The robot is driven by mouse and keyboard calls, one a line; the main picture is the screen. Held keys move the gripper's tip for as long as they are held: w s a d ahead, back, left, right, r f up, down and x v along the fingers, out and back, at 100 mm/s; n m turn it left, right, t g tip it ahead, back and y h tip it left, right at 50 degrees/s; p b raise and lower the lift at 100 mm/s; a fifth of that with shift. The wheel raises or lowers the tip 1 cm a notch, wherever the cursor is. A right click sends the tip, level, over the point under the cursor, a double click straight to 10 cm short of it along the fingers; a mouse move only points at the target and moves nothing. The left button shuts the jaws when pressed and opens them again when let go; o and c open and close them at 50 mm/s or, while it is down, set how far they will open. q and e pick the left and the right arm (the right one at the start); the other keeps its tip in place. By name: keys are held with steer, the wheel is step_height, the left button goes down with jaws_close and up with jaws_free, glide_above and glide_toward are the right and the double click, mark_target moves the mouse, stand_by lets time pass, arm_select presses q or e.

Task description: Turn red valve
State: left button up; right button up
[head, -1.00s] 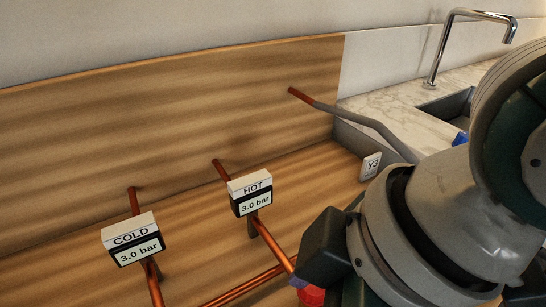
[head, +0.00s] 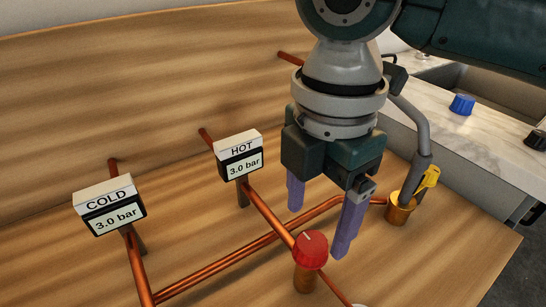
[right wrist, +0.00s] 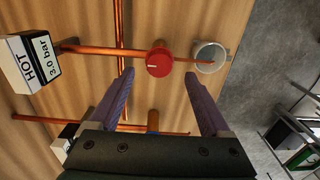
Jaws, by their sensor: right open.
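The red valve knob (head: 310,248) sits upright on a copper pipe fitting at the front of the hot line, and has a white pointer mark on top. My right gripper (head: 318,230) is open and empty, its purple fingers pointing down just behind and above the knob in the head view. In the right wrist view the knob (right wrist: 159,61) lies ahead between the two fingertips (right wrist: 159,75), with no contact visible. My left gripper is out of view.
HOT (head: 239,155) and COLD (head: 109,205) gauges both read 3.0 bar. Copper pipes (head: 240,254) run across the wooden board. A yellow-handled valve (head: 428,178) stands right of the gripper. A grey cup-like ring (right wrist: 210,57) lies beside the knob. Blue knob (head: 462,104) at the counter.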

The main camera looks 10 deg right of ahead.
mark_target(312, 242)
step_height(312, 242, down, 5)
steer(key=shift+r+b, duration=0.2)
steer(key=shift+b, duration=0.1)
jaws_close()
stand_by(0.5)
